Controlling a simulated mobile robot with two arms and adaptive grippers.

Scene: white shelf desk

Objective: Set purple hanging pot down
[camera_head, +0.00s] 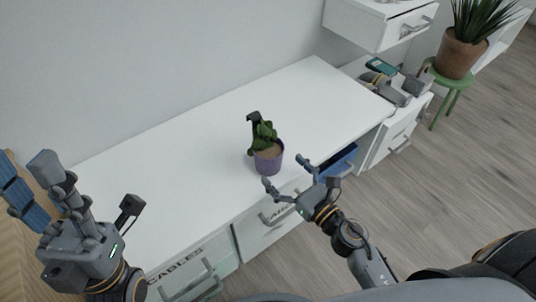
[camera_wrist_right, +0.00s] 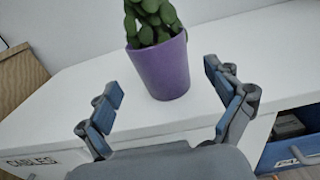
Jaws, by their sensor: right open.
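The purple pot (camera_head: 268,163) with a green plant (camera_head: 263,136) stands upright on the white desk (camera_head: 190,150), near its front edge. A dark hook-like piece (camera_head: 253,117) shows at the plant's top. In the right wrist view the purple pot (camera_wrist_right: 162,70) is between and beyond the spread fingers, with gaps on both sides. My right gripper (camera_head: 286,172) is open and empty in front of the pot; its blue-padded fingers show in the wrist view (camera_wrist_right: 163,82). My left gripper (camera_head: 75,185) is at the far left with its fingers spread, holding nothing visible.
A white wall drawer unit (camera_head: 375,25) overhangs the back right. A potted plant (camera_head: 460,52) stands on a green stool (camera_head: 448,82). The desktop around the pot is clear.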

